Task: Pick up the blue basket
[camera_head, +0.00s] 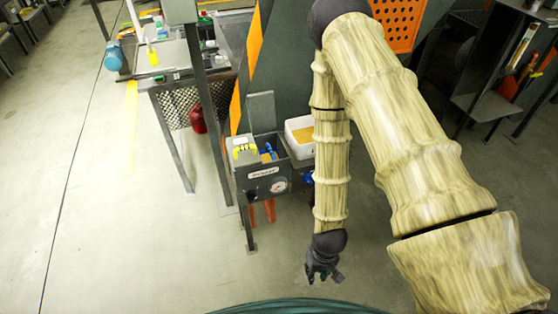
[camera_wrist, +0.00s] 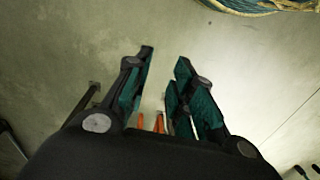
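My gripper (camera_head: 322,274) hangs low over the bare floor, to the right of and below the machine with the dial. In the wrist view my gripper (camera_wrist: 165,58) has its two teal-lined fingers apart, with nothing between the tips but floor. I cannot make out a blue basket with certainty in either view. A small blue patch (camera_head: 308,180) shows beside my forearm at the machine's right edge, mostly hidden; I cannot tell what it is.
A workbench (camera_head: 185,62) and a red container (camera_head: 197,119) are behind. The left floor is clear.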

